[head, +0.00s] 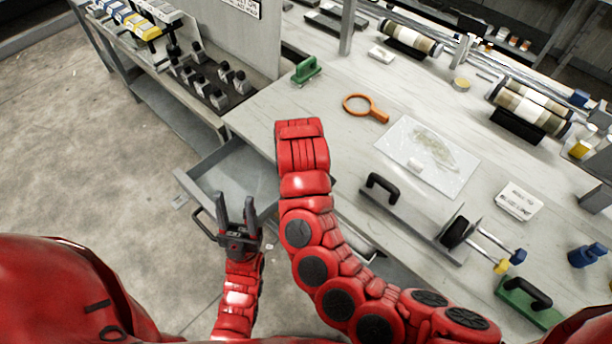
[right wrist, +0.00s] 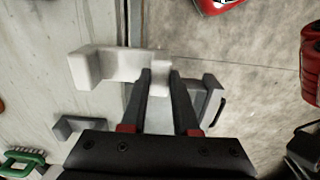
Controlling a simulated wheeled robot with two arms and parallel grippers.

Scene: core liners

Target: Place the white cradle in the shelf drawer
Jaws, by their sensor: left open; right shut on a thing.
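The white cradle (right wrist: 100,66) is a white block with raised ends in the right wrist view. My right gripper (right wrist: 160,77) is shut on its right end. The cradle and this gripper do not show in the head view, where my right arm comes between. The grey shelf drawer (head: 212,172) is pulled out from under the bench, left of my right arm. Part of it shows in the right wrist view (right wrist: 208,92), behind the fingers. My left gripper (head: 236,204) is open and empty at the drawer's front, beside a dark handle (head: 200,226).
The bench (head: 330,75) holds an orange magnifier (head: 368,107), a green-handled tool (head: 306,69), a clear bag (head: 440,172) and a black-handled metal piece (head: 400,205). A side shelf (head: 165,105) carries dark bottles at left. The floor at left is clear.

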